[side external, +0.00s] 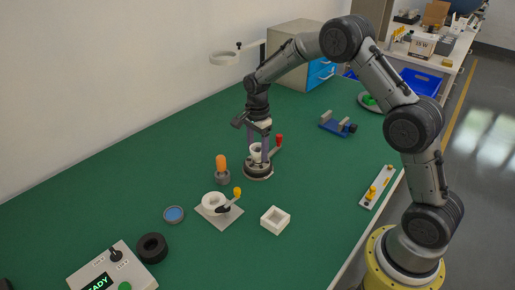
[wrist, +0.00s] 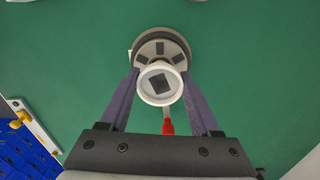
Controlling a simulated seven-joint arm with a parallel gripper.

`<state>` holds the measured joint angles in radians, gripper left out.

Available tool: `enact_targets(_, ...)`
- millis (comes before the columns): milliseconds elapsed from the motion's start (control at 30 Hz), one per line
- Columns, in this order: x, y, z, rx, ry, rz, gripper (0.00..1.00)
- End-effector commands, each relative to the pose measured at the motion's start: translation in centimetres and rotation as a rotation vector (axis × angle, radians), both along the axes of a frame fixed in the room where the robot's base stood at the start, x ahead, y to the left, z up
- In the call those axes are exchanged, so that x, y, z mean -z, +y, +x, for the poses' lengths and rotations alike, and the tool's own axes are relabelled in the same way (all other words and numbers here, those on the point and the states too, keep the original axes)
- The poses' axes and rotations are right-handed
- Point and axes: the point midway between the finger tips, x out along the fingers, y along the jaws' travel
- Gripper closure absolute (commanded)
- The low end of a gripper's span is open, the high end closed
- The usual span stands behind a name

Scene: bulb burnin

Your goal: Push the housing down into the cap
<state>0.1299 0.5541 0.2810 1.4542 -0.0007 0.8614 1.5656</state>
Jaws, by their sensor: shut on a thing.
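A white, cup-shaped housing (side external: 256,152) stands upright over a round grey fixture (side external: 259,176) with a red-handled lever. In the wrist view the housing (wrist: 160,99) shows a round white rim with a dark square inside. My gripper (side external: 258,160) points down with its purple fingers on either side of the housing, shut on it. In the wrist view the fingertips (wrist: 160,70) reach toward the fixture (wrist: 161,37). I cannot make out the cap; the housing and fingers hide the middle of the fixture. Whether the housing is seated in it cannot be told.
The red lever handle (side external: 279,139) sticks up close beside my fingers. An orange-topped holder (side external: 221,168), a plate with a white ring and yellow knob (side external: 220,213), and a white square block (side external: 275,220) stand nearer the camera. A blue vise (side external: 338,124) lies behind right.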

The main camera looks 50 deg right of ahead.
Motion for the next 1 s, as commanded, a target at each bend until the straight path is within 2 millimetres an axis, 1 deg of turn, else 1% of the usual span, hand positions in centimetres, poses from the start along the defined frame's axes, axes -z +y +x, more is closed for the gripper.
enact_targets(900, 0.82, 0.0, 0.01, 0.0, -0.001, 0.0, 0.89)
enact_targets(933, 0.82, 0.0, 0.01, 0.0, -0.001, 0.0, 0.31)
enact_targets(1000, 0.82, 0.0, 0.01, 0.0, -0.001, 0.0, 0.18)
